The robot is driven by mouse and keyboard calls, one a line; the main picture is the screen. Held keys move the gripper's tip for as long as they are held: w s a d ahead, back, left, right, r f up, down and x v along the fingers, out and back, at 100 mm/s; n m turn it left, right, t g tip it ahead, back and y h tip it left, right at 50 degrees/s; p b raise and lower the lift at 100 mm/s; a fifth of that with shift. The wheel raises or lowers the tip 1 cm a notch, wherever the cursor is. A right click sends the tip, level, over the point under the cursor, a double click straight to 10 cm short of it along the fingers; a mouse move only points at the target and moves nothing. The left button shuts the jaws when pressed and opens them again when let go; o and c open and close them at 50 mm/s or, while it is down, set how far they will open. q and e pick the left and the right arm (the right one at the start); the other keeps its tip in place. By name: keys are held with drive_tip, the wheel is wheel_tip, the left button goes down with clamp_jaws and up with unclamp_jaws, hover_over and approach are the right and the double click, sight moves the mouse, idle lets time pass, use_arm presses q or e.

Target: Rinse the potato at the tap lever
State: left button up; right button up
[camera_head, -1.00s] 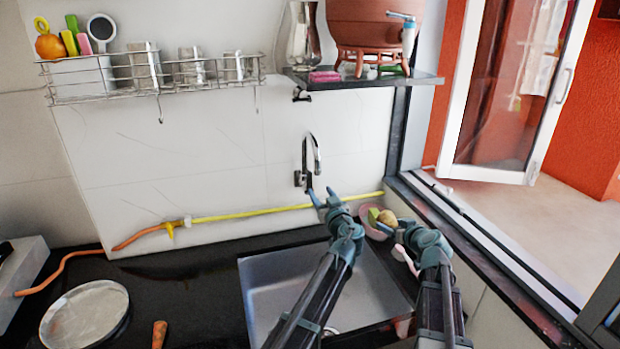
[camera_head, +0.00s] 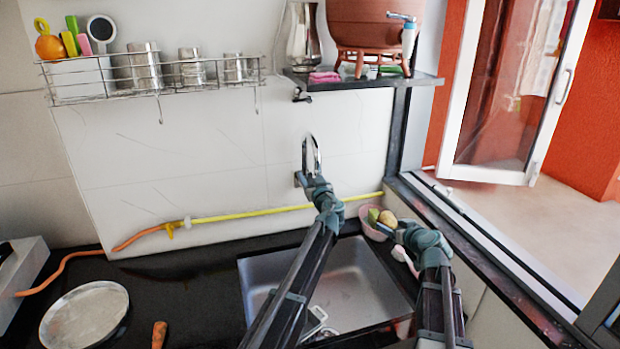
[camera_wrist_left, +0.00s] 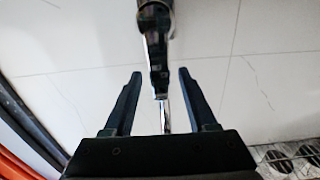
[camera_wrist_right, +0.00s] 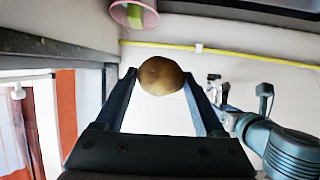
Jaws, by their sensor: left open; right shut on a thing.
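The chrome tap (camera_head: 317,150) stands on the wall behind the sink. My left gripper (camera_head: 306,178) is at its base. In the left wrist view, the open left fingers (camera_wrist_left: 160,85) stand either side of a slim chrome part of the tap (camera_wrist_left: 163,105), with gaps on both sides. The brown potato (camera_wrist_right: 161,76) is between the fingertips of my right gripper (camera_wrist_right: 160,82), which is shut on it. In the head view the potato (camera_head: 387,218) shows beside the pink bowl, right of the tap and away from it.
The metal sink (camera_head: 350,270) lies below both arms. The pink bowl (camera_head: 366,229) holds a green item (camera_head: 373,215) at the back right corner. A yellow hose (camera_head: 250,214) runs along the wall. A wire rack (camera_head: 100,75) and a dark shelf (camera_head: 370,83) are above.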

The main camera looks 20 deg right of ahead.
use_arm(q)
drive_tip(key=shift+c, duration=0.3)
clamp_jaws()
idle(1.1)
